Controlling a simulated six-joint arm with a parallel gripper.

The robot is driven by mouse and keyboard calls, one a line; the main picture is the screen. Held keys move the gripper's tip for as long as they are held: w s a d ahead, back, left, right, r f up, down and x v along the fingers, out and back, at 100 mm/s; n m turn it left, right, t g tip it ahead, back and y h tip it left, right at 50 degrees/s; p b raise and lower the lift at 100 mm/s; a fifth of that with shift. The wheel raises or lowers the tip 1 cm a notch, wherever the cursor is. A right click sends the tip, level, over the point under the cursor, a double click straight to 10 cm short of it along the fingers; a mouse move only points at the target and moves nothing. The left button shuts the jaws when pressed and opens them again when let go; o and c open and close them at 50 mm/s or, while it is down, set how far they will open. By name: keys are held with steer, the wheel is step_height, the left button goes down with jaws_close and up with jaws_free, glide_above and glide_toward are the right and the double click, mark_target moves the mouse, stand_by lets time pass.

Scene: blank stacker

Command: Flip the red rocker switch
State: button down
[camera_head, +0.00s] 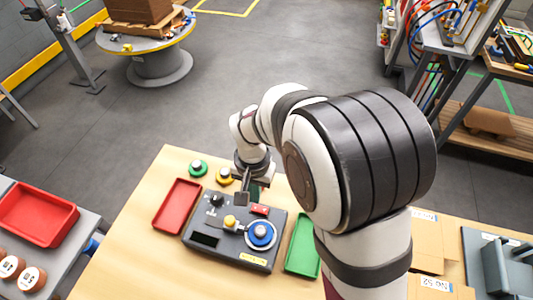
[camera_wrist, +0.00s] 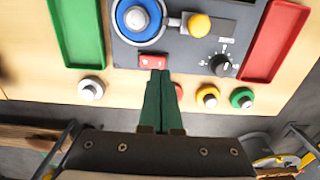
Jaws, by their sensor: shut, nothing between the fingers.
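The red rocker switch (camera_head: 260,210) is set in a dark control panel (camera_head: 228,256), on the edge of the panel nearest my gripper's base. In the wrist view the switch (camera_wrist: 152,61) shows as a small red block with light marks. My gripper's green fingers (camera_wrist: 160,73) are shut and empty, with their tips at the edge of the switch and overlapping its lower right part in that view. I cannot tell whether they touch it. In the head view the fingers (camera_head: 256,190) are partly hidden by my wrist.
The panel also carries a blue dial (camera_wrist: 137,17), a yellow knob (camera_wrist: 199,25) and a black knob (camera_wrist: 221,65). Beside it lie a green tray (camera_wrist: 102,35) and a red tray (camera_wrist: 244,62). White (camera_wrist: 91,88), yellow (camera_wrist: 207,96) and green (camera_wrist: 241,98) round buttons stand close to the fingers.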

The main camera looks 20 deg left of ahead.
mark_target(255, 208)
steer(key=shift+f, duration=2.05)
steer(key=shift+f, duration=0.15)
steer(key=shift+d+r, duration=0.25)
steer(key=shift+d, duration=0.5)
steer(key=shift+r, duration=0.1)
step_height(255, 208, up, 14)
steer(key=d, duration=0.2)
steer(key=shift+d+f, duration=0.2)
